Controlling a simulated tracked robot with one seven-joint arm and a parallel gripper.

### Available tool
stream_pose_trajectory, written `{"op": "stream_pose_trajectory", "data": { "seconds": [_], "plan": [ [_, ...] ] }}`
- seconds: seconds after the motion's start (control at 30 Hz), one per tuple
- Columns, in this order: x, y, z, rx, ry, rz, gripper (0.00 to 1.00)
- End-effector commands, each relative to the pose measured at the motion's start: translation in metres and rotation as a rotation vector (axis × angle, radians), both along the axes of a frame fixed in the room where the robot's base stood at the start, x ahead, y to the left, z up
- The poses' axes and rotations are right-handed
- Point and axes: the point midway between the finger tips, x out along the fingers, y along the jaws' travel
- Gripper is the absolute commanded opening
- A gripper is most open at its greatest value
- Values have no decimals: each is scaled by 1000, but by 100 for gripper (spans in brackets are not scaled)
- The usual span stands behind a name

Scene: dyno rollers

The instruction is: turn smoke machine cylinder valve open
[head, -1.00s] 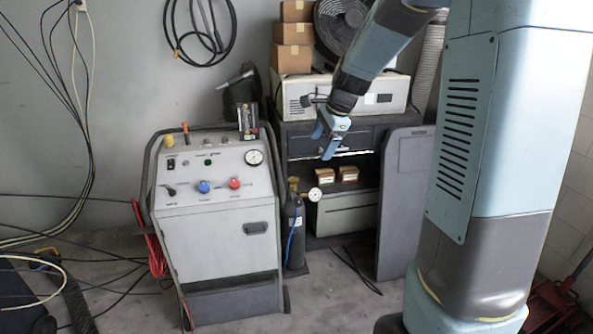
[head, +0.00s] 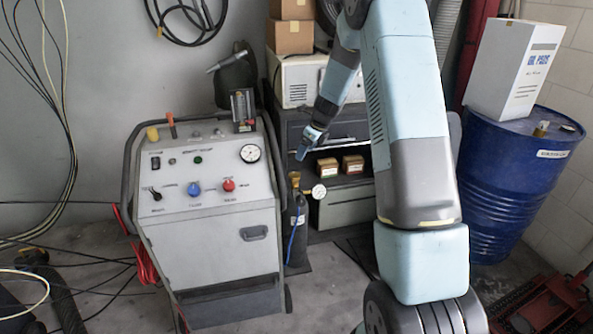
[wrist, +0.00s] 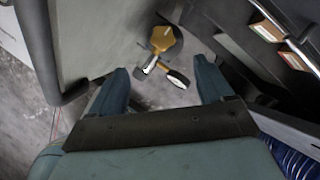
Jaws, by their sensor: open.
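The smoke machine (head: 205,255) is a grey wheeled cabinet with a sloped control panel. A dark gas cylinder (head: 297,228) stands upright at its right side, with a brass valve (head: 294,180) on top and a round white gauge (head: 319,191) to the right. My gripper (head: 303,149) is above the valve in the head view, apart from it. In the wrist view my gripper (wrist: 159,66) is open and empty, its fingers pointing towards the brass valve (wrist: 161,40). The valve lies beyond the fingertips and between their lines. The gauge (wrist: 178,79) is seen nearly edge-on.
A dark shelf unit (head: 345,133) with small boxes stands behind the cylinder. A blue drum (head: 510,190) carrying a white box (head: 516,70) is at the right. A red jack (head: 550,302) lies on the floor at lower right. Cables hang on the left wall.

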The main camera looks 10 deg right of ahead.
Motion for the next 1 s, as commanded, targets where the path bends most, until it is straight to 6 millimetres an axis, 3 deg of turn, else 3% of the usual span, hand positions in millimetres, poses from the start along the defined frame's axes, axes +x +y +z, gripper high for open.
{"op": "stream_pose_trajectory", "data": {
  "seconds": [0.27,0.63,1.0],
  "plan": [
    [10,0,-40,0,3,-13,80],
    [27,17,-97,0,2,-14,80],
    [35,24,-121,0,0,-12,80]
  ]
}}
